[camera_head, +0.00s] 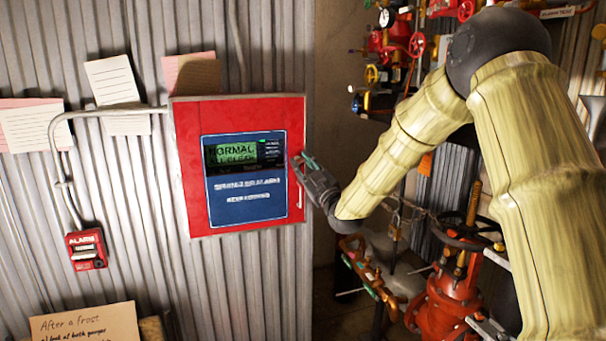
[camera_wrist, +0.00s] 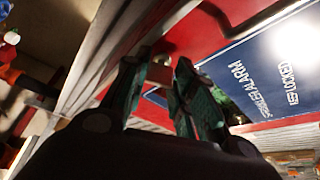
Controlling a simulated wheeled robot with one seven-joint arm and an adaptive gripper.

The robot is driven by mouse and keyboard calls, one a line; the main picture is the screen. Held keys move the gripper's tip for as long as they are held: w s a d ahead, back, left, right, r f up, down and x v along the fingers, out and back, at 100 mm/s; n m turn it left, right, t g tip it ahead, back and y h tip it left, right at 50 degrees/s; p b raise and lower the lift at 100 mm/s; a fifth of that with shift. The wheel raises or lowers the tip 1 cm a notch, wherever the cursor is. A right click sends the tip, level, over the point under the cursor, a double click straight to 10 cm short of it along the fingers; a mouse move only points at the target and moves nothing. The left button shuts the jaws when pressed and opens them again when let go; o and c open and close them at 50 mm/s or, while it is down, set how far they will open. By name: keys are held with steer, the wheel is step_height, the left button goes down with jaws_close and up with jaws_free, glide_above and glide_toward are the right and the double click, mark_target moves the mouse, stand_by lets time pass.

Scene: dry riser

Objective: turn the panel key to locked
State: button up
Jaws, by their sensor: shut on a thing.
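The red alarm panel (camera_head: 238,107) hangs on the corrugated wall, with a blue face and a green display reading "NORMAL". My gripper (camera_head: 303,163) is at the panel's right edge, and its fingers hide the key in the head view. In the wrist view my gripper (camera_wrist: 158,82) has its two green-padded fingers either side of a small brownish metal piece, which looks like the panel key (camera_wrist: 160,72). It is shut on this piece, close to the red panel front (camera_wrist: 205,35). The key's angle is too hidden to tell.
A small red alarm box (camera_head: 86,250) is on the wall at lower left, joined by grey conduit. Paper notes (camera_head: 113,80) hang above it. Red valves and pipework (camera_head: 450,295) crowd the right side behind my arm. A cardboard sign (camera_head: 85,325) stands at bottom left.

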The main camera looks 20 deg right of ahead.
steer(key=n+g+y+b, duration=0.1)
steer(key=n, duration=0.1)
steer(key=n+b, duration=0.1)
steer(key=n, duration=0.2)
steer(key=n+g+y+b, duration=0.1)
steer(key=n+b, duration=0.1)
steer(key=n, duration=0.1)
steer(key=shift+d+g+y, duration=0.2)
steer(key=shift+g+y, duration=0.1)
steer(key=n, duration=0.2)
steer(key=n+g+b, duration=0.1)
steer(key=n, duration=0.1)
steer(key=n+g+b, duration=0.1)
steer(key=n, duration=0.1)
steer(key=shift+r, duration=0.3)
steer(key=o, duration=1)
steer(key=v, duration=1.2)
steer(key=shift+d+r, duration=0.1)
steer(key=shift+r, duration=0.2)
